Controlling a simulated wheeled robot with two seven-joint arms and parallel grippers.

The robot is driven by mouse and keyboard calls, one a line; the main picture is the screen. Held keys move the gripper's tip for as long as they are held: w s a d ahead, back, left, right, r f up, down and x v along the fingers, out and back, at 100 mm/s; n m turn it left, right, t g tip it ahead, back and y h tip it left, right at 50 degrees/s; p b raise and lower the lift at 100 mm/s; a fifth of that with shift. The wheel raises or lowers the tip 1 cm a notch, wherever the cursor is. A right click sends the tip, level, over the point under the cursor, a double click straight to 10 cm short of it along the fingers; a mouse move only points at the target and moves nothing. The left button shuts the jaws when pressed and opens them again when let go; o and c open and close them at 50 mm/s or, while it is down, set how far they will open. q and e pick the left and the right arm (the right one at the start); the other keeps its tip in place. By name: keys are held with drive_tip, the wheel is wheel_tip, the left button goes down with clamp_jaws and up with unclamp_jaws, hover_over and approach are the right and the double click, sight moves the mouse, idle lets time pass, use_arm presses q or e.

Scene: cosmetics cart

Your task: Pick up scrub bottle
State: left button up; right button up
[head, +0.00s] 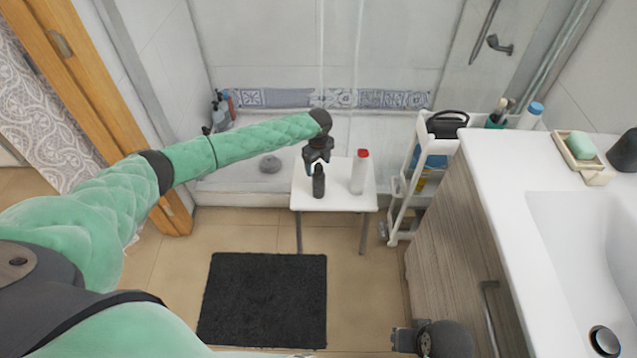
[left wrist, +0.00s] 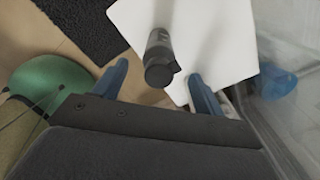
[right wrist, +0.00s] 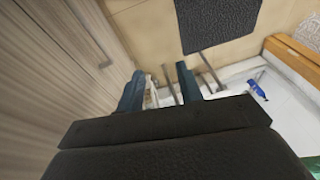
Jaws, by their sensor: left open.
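A dark bottle (head: 318,183) stands upright on a small white table (head: 335,200). A white bottle with a red cap (head: 358,174) stands to its right; the pictures do not show which is the scrub bottle. My left gripper (head: 317,161) is open just above the dark bottle. In the left wrist view the dark bottle (left wrist: 159,58) shows from above, in the gap between the open fingers, not gripped. My right gripper (right wrist: 160,72) is open and empty, low beside the wooden cabinet.
A white cart (head: 404,195) stands right of the table, next to the sink cabinet (head: 450,215). A glass shower screen and tray lie behind the table. A dark mat (head: 264,298) lies on the clear floor in front. A soap dish (head: 592,166) sits on the counter.

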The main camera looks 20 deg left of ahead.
sight(319, 182)
use_arm(q)
wheel_tip(319, 182, down, 4)
drive_tip(key=shift+s+d+r+p, duration=0.1)
drive_tip(key=shift+r+p, duration=0.15)
drive_tip(key=shift+p, duration=0.2)
drive_tip(key=shift+f, duration=0.45)
drive_tip(key=c, duration=1.3)
drive_tip(key=shift+c, duration=1.1)
use_arm(e)
drive_tip(key=shift+s+d+r, duration=0.15)
drive_tip(key=shift+d+r, duration=0.25)
drive_tip(key=shift+r, duration=0.15)
drive_tip(key=shift+s+d+r, duration=0.15)
drive_tip(key=shift+d+r, duration=0.25)
drive_tip(key=shift+r, duration=0.15)
